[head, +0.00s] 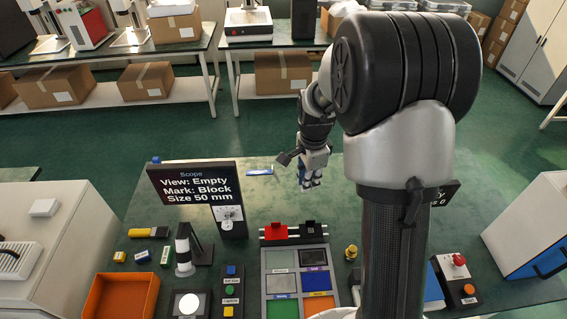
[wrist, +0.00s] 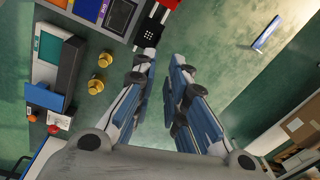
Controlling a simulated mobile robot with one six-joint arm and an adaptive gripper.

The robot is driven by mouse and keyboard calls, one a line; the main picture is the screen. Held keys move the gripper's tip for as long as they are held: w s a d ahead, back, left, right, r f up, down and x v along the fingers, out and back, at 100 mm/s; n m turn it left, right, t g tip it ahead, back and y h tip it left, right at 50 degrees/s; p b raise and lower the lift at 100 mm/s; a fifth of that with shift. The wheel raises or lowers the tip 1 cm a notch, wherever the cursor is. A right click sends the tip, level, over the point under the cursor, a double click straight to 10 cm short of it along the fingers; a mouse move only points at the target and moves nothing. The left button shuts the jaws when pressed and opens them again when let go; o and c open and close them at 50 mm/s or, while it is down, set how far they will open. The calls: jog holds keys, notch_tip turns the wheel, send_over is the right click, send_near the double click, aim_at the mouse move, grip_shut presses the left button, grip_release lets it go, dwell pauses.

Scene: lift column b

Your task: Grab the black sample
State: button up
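My gripper (head: 311,184) hangs above the bench, beyond the tray's far edge and apart from the black sample. In the wrist view my gripper (wrist: 164,58) has its two fingers apart with nothing between them.
The Scope sign (head: 195,185) stands left of the tray. An orange bin (head: 121,296) and small blocks lie farther left. Brass weights (wrist: 96,86) and a red-button box (head: 457,274) are to the right. A blue-white strip (head: 259,172) lies at the back; the bench around it is clear.

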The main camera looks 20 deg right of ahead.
notch_tip(320, 180, down, 7)
jog(key=w+d+m, duration=0.1)
jog(key=d+m, duration=0.1)
jog(key=m, duration=0.1)
jog(key=b, duration=0.2)
send_near(311, 229)
jog(key=w, duration=0.1)
jog(key=w+f, duration=0.1)
jog(key=shift+w+a+f+g, duration=0.1)
jog(key=shift+w+a+g, duration=0.05)
jog(key=shift+w+g, duration=0.2)
jog(key=shift+w+f+b, duration=0.2)
jog(key=shift+f+b, duration=0.55)
jog(key=shift+f, duration=2.2)
jog(key=shift+c, duration=0.2)
grip_shut()
jog(key=shift+r, duration=0.15)
